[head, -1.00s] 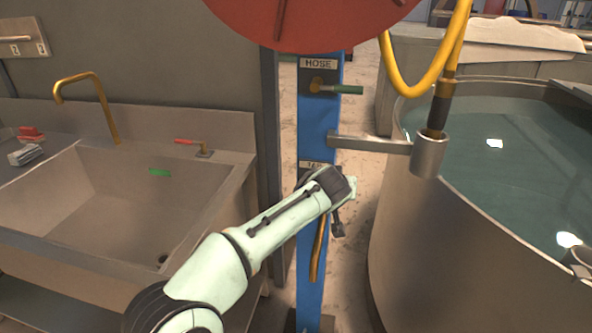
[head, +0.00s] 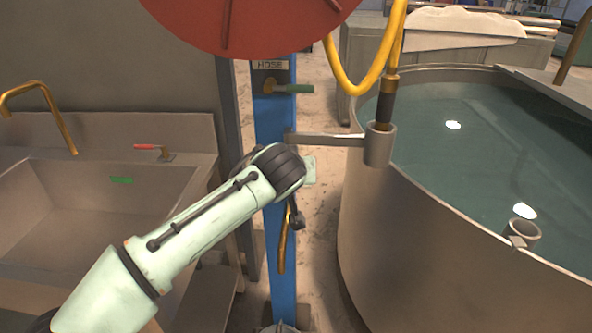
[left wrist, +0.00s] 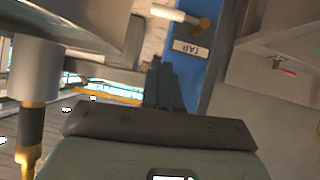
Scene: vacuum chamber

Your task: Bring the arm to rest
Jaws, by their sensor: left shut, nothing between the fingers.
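My left arm (head: 190,235) comes in from the lower left of the head view, pale green with dark joints, and reaches up in front of the blue post (head: 272,125). My left gripper (head: 297,222) is small and partly hidden behind the wrist, beside the post. In the left wrist view its dark fingers (left wrist: 160,84) are together with nothing between them. They appear close to the post (left wrist: 205,72), but I cannot tell whether they touch it. My right gripper is in neither view.
A bracket on the post carries a holder (head: 379,146) with the yellow hose's (head: 343,72) nozzle in it. A red reel (head: 250,22) is above. A water tank (head: 400,250) stands right, a sink (head: 70,215) left. A narrow floor gap (head: 322,235) lies between post and tank.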

